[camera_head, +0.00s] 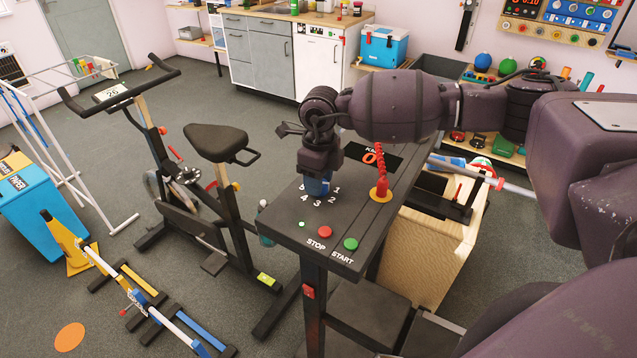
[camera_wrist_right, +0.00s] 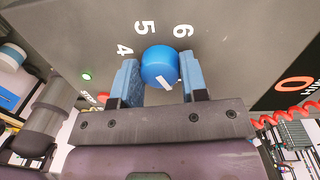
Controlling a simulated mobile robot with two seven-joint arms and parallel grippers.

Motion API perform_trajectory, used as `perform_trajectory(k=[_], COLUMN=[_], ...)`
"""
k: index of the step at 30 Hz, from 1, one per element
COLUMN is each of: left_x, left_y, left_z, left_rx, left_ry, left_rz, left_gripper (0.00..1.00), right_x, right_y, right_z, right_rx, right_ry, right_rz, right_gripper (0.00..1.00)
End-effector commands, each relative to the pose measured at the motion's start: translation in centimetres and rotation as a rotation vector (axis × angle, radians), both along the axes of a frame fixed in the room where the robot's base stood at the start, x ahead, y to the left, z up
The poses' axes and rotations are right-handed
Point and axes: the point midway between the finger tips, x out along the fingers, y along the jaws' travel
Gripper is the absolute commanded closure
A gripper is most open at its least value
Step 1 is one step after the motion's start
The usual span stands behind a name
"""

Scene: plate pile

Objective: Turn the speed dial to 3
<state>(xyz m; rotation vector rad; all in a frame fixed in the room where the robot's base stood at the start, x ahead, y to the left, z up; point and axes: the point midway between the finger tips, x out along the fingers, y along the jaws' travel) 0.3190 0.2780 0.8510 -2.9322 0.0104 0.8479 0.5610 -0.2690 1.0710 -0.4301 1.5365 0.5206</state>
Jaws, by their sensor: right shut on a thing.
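The speed dial is a round blue knob (camera_wrist_right: 160,66) with a white mark on its side towards my palm. It sits on the dark console top (camera_head: 287,222). Around it I see 4, 5 and 6 in the right wrist view, and 1, 2, 3 and 4 in the head view. The number at the white mark is hidden by my gripper. My right gripper (camera_head: 318,184) is shut on the dial, one blue finger on each side. My left gripper is not in view.
The console carries a red stop button (camera_head: 325,232), a green start button (camera_head: 350,244) and a red coiled cord with a red plug (camera_head: 381,188) close to my right gripper. An exercise bike (camera_head: 217,143) stands left of the console. A wooden crate (camera_head: 430,255) is on the right.

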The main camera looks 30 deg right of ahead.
Motion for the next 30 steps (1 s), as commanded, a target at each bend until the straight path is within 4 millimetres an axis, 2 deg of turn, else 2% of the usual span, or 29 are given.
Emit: perform_trajectory(k=[9, 30], left_x=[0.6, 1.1], left_y=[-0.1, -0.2], left_z=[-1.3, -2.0], left_rx=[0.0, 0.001], left_ry=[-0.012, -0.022], left_rz=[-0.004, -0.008], left_gripper=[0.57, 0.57], right_x=[0.0, 0.0], right_y=[-0.1, -0.3], right_z=[-0.1, 0.1], right_rx=[0.001, 0.001], right_ry=[-0.001, -0.002], right_rz=[-0.292, -0.956], right_gripper=[0.83, 0.83])
